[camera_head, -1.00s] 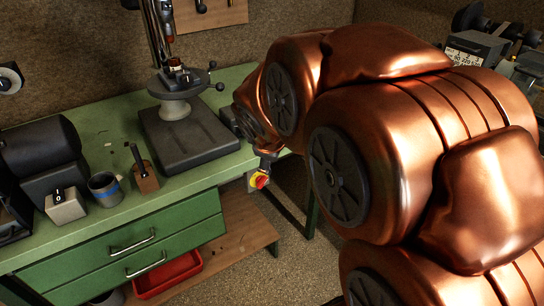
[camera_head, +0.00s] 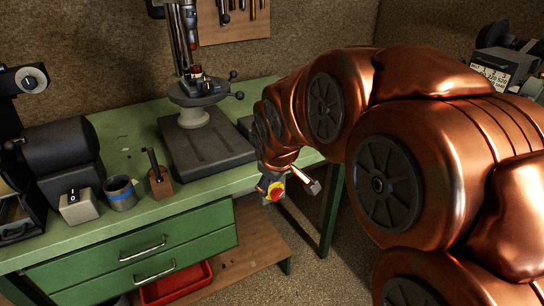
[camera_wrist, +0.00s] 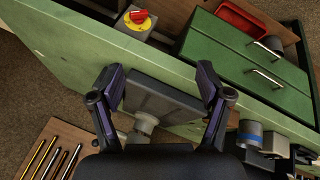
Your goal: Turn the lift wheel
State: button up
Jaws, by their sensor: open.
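A drill-press-like machine stands on the bench, with a dark base plate (camera_head: 208,146), a round grey table (camera_head: 198,92) and a column behind it. Short knobbed handles (camera_head: 237,95) stick out to the right of the round table. I cannot tell for certain which part is the lift wheel. In the wrist view my gripper (camera_wrist: 160,88) is open and empty, its two dark fingers wide apart above the bench. The base plate also shows between the fingers (camera_wrist: 165,101), with no contact visible. In the head view my copper arm hides most of the gripper.
A red and yellow switch (camera_head: 276,190) sits at the bench's front edge, close to my arm. A blue-banded cup (camera_head: 120,193), a wooden block holder (camera_head: 160,185) and a grey box (camera_head: 78,207) stand at left. Tools hang on a board (camera_head: 235,20).

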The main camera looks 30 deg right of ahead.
jog(key=w+f+m+t+y+b, duration=0.4)
jog(key=w+f+m+b, duration=0.25)
jog(key=w+b, duration=0.65)
jog(key=w+d+m+t+b, duration=0.1)
jog(key=d+m+t+b, duration=0.1)
jog(key=d+b, duration=0.1)
jog(key=w+d+m+t+b, duration=0.1)
jog(key=d+m+t+b, duration=0.1)
jog(key=d+b, duration=0.2)
jog(key=w+d+r+m+t+b, duration=0.1)
jog(key=w+d+m+t+b, duration=0.1)
jog(key=d+b, duration=0.2)
jog(key=shift+d, duration=1.7)
jog(key=b+x, duration=0.1)
jog(key=x, duration=0.5)
jog(key=shift+w+a+f, duration=0.15)
jog(key=shift+w, duration=0.6)
jog(key=shift+c, duration=0.2)
jog(key=c, duration=1.1)
